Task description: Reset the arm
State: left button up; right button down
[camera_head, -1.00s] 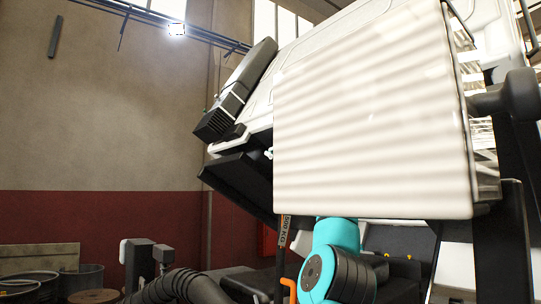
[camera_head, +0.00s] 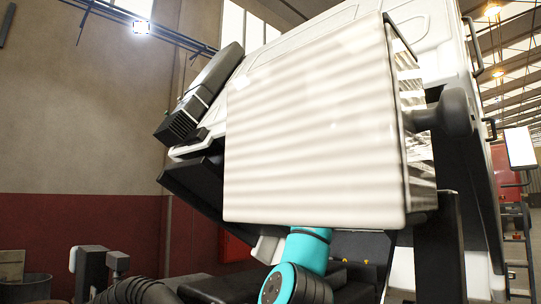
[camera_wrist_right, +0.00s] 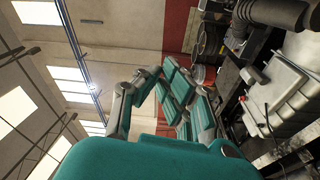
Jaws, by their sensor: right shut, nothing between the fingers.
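My right gripper (camera_wrist_right: 164,76), teal and grey, fills the middle of the right wrist view, which is turned on its side. Its fingers are shut with nothing held between them, and it touches nothing that I can see. In the head view a teal and black arm link (camera_head: 308,250) of mine shows at the bottom, below a large white box. No gripper shows in the head view, and my left gripper is in neither view.
The glossy white box (camera_head: 310,130) takes up the middle of the head view. Behind it is a tilted white truck cab (camera_head: 330,32). Dark posts (camera_head: 440,250) stand at right. A ribbed black hose (camera_head: 140,292) lies at bottom left. A wall (camera_head: 80,120) is at left.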

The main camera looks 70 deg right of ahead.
jog(key=shift+v, duration=1.9)
